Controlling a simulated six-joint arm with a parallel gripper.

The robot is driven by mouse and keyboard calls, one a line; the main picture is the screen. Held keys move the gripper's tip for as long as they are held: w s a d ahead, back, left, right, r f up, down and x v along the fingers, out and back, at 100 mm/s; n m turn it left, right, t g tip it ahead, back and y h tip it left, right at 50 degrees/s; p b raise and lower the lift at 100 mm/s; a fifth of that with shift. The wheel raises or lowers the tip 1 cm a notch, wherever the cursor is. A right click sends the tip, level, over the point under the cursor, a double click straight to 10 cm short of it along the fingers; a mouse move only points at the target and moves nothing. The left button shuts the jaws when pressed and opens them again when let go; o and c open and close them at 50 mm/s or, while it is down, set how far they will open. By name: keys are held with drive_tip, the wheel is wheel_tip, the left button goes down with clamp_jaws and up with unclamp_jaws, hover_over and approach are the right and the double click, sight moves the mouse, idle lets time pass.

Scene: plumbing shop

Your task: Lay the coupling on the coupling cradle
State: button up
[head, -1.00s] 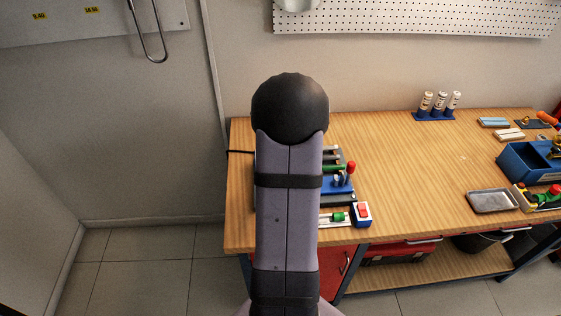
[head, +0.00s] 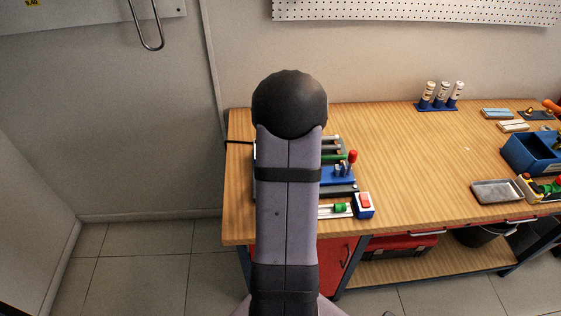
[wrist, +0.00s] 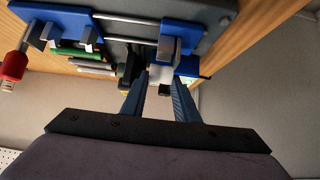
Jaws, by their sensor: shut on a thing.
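My gripper (wrist: 158,90) shows in the wrist view, with its two blue fingers closed on a small pale grey piece (wrist: 160,75), which I take to be the coupling. The piece is mostly hidden between the fingertips and against the fixture behind it. Just beyond the fingertips is a blue block with a grey upright part (wrist: 168,45), on a dark plate with metal rods. I cannot tell whether this is the coupling cradle, or whether the held piece touches it. In the head view my arm hides the gripper and the coupling.
A blue holder with uprights (head: 340,176) and a red-topped handle (head: 352,156) stands close right of my arm. A red-switched box (head: 364,205) is nearer the front edge. A grey tray (head: 497,191) and blue bin (head: 532,152) are at right. The bench middle (head: 410,160) is clear.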

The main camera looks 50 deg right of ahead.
drive_tip(key=shift+f+b, duration=0.5)
drive_tip(key=shift+f, duration=0.25)
drive_tip(key=shift+s+a+f, duration=0.1)
drive_tip(key=shift+a+f, duration=0.05)
drive_tip(key=shift+s+a+f, duration=0.1)
drive_tip(key=shift+f, duration=0.05)
drive_tip(key=o, duration=1.1)
drive_tip(key=shift+s+f, duration=0.1)
drive_tip(key=shift+w, duration=0.4)
drive_tip(key=shift+s+r, duration=0.3)
drive_tip(key=shift+r, duration=0.2)
drive_tip(key=shift+b+v, duration=0.7)
drive_tip(key=shift+v, duration=2.4)
